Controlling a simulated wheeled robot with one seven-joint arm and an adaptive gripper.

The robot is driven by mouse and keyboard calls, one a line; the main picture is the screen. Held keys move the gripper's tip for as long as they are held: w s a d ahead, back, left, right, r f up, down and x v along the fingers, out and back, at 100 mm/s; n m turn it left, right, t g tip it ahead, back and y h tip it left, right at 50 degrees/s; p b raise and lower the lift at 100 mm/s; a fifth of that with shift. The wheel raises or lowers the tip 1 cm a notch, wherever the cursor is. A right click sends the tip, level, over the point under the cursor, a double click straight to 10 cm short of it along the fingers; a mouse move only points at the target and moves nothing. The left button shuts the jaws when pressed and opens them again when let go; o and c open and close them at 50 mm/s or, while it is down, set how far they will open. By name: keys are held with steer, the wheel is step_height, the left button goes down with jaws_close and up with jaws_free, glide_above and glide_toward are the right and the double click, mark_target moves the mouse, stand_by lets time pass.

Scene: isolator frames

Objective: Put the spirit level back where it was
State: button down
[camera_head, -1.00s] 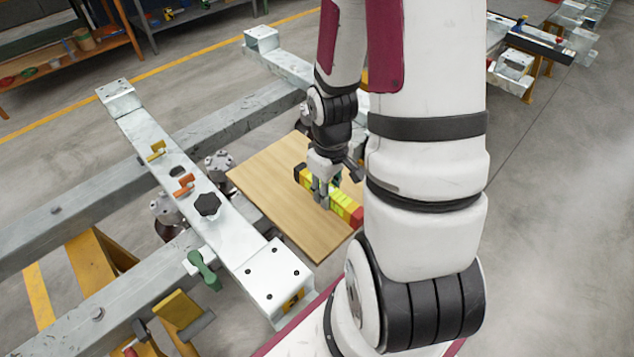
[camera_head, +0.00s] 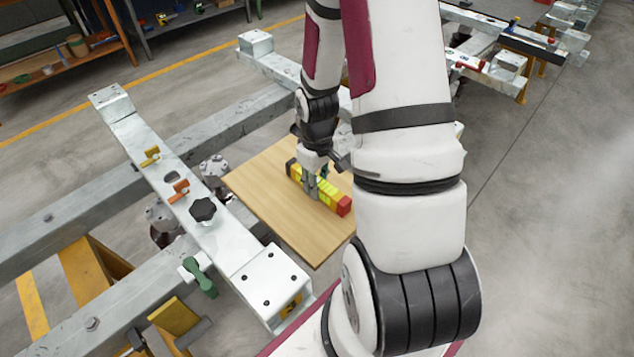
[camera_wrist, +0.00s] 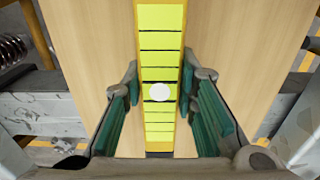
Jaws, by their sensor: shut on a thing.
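The spirit level is a long yellow bar with a red end (camera_head: 335,200) and a dark far end. It is over the wooden board (camera_head: 262,190) in the head view. My gripper (camera_head: 313,188) points down and is shut on the level near its middle. In the wrist view, the green-padded fingers (camera_wrist: 160,88) stand on either side of the yellow level (camera_wrist: 162,42), with the board's wood on both sides below. Whether the level touches the board or is slightly above it is hard to tell.
More steel rails run behind. A workbench (camera_head: 70,60) stands at the far left. Floor at right is open.

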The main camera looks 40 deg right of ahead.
steer(key=c, duration=1.3)
jaws_free()
steer(key=shift+f, duration=0.1)
step_height(320, 180, up, 12)
steer(key=p, duration=0.2)
steer(key=s+a+r+t+h, duration=0.1)
steer(key=s+a+r, duration=0.1)
steer(key=a+r, duration=0.4)
steer(key=s+a+r, duration=0.2)
steer(key=a+r, duration=0.1)
steer(key=r, duration=0.5)
steer(key=s+a+r+t, duration=0.1)
steer(key=s+a+r, duration=0.2)
steer(key=s, duration=0.3)
steer(key=s+a+r+t+y, duration=0.1)
steer(key=s+a+r, duration=0.2)
steer(key=s+a, duration=0.2)
steer(key=shift+s+a+r, duration=0.4)
